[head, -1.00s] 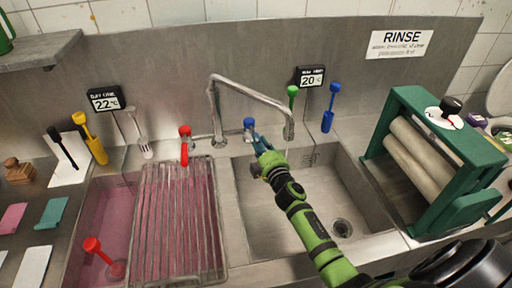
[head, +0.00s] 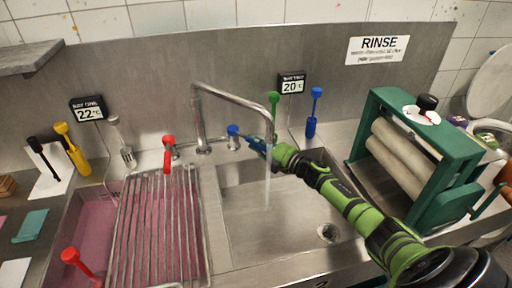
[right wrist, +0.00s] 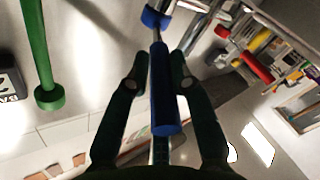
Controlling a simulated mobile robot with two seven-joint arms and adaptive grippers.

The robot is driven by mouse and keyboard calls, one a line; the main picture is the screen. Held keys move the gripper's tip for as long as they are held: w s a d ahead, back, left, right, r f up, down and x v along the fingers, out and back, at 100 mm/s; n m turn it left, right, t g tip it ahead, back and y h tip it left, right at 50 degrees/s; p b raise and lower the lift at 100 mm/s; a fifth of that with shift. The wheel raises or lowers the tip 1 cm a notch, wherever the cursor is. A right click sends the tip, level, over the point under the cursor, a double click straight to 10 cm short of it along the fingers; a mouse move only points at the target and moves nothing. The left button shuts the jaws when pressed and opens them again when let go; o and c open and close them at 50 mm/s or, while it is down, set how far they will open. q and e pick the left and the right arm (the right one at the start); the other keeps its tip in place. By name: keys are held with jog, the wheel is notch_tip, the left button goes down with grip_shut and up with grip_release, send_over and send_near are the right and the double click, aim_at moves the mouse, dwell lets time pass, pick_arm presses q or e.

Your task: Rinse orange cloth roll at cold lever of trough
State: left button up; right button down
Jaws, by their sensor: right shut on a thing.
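The trough's cold lever is a blue-handled tap lever (head: 233,131) beside the spout's base. My right gripper (head: 268,149) is at its handle; in the right wrist view the blue handle (right wrist: 164,90) lies between the two dark fingers, shut on it. A clear stream of water (head: 267,183) falls from the steel spout (head: 235,97) into the grey rinse basin (head: 240,235). The orange cloth roll cannot be made out with certainty; an orange-brown thing shows partly behind the green wringer at the far right. My left gripper is out of view.
A red lever (head: 168,158) stands left of the spout. A wire rack (head: 160,225) lies across the pink-filled left basin (head: 92,195). The green wringer (head: 455,155) stands right of the rinse basin. Green and blue upright tools stand behind the basin.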

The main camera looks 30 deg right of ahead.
jog(key=shift+s+a+f, duration=0.1)
jog(key=shift+f, duration=0.1)
jog(key=c, duration=1.1)
grip_release()
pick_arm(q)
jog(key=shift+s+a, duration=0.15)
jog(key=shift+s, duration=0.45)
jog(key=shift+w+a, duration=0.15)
pick_arm(e)
jog(key=shift+r, duration=0.1)
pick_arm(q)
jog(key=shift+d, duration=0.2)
pick_arm(e)
jog(key=v, duration=1.2)
